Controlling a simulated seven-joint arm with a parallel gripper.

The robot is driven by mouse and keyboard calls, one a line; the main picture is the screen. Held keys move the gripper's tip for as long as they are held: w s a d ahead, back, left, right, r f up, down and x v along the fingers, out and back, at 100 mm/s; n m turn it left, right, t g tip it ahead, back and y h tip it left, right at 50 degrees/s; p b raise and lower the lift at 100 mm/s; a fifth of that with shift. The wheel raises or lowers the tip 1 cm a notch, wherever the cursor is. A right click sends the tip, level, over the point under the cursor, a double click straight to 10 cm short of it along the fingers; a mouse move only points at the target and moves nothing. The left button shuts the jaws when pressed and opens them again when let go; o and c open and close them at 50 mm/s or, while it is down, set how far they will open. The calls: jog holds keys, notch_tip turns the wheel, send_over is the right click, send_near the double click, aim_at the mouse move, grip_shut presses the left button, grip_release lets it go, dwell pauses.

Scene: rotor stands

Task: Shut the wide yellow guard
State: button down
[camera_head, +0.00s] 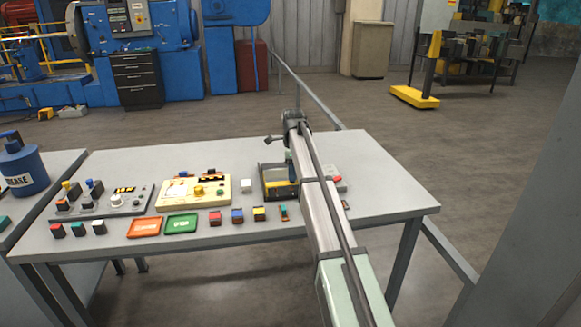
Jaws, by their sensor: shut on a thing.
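A dark box-like stand (264,186) sits on the grey table to the right of the cream panel. The wide yellow guard (282,191) shows as a dull yellow strip low at its front, partly covered by my arm. How far the guard stands open is hard to tell. My gripper (291,164) reaches down at the right side of this stand, mostly hidden behind my own arm. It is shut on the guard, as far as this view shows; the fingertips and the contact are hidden.
The cream panel (173,191) has a yellow knob and a striped part. A grey control box (130,207), orange tray (145,227) and green tray (182,224) stand left. Several small coloured blocks line the front. A grey part with red (339,181) is right of my arm. The table's right end (400,200) is clear.

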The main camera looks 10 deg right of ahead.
jog(key=shift+s, duration=0.25)
jog(key=c, duration=0.9)
grip_release()
notch_tip(320, 180, up, 14)
jog(key=shift+a+f, duration=0.1)
jog(key=shift+f, duration=0.05)
